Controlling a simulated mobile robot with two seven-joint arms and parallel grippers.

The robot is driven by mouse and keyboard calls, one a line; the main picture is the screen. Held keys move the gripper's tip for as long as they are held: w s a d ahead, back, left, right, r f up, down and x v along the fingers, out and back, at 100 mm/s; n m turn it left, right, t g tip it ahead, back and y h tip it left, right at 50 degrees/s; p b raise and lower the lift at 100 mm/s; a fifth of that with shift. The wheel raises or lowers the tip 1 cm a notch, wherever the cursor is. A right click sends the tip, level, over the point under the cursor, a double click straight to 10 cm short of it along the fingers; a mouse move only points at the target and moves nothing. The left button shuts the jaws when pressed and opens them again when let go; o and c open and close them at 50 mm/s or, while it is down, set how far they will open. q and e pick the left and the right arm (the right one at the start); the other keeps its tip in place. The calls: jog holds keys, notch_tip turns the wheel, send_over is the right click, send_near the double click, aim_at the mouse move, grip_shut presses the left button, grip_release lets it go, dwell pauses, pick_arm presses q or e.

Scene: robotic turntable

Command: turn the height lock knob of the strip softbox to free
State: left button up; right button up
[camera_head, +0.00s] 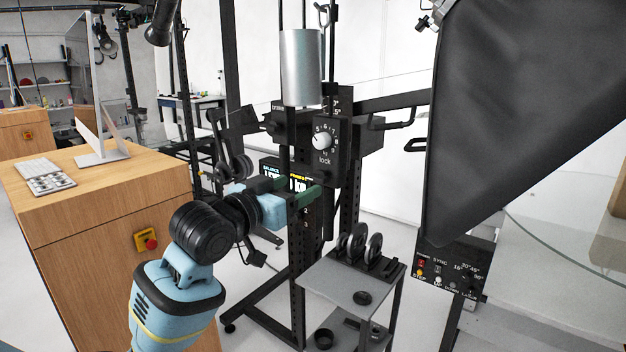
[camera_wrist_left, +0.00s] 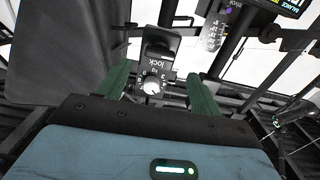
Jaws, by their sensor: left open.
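The height lock knob (camera_head: 322,140) is a pale round knob on a black plate on the stand. Numbers ring its upper side and "lock" is printed below it. In the left wrist view the knob (camera_wrist_left: 151,87) shows upside down, between my finger lines and beyond the fingertips. Its exact pointer setting is too small to read. My left gripper (camera_head: 290,191), with green fingers, is open and empty, below and a little left of the knob. Its fingers also show in the wrist view (camera_wrist_left: 158,80). The strip softbox (camera_head: 530,120) is the big black panel at the right.
A silver cylinder (camera_head: 302,68) hangs above the knob. A lit display (camera_head: 285,172) sits behind my gripper. A small shelf (camera_head: 345,283) with black weights stands below right. A switch box (camera_head: 450,268) is under the softbox. A wooden cabinet (camera_head: 100,215) stands left.

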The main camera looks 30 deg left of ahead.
aim_at(314, 179)
pick_arm(q)
jog(key=shift+w+d, duration=0.15)
jog(key=shift+w, duration=1.4)
jog(key=shift+w+d, duration=0.1)
jog(key=shift+w, duration=1.4)
jog(key=shift+c, duration=0.4)
jog(key=c, duration=0.9)
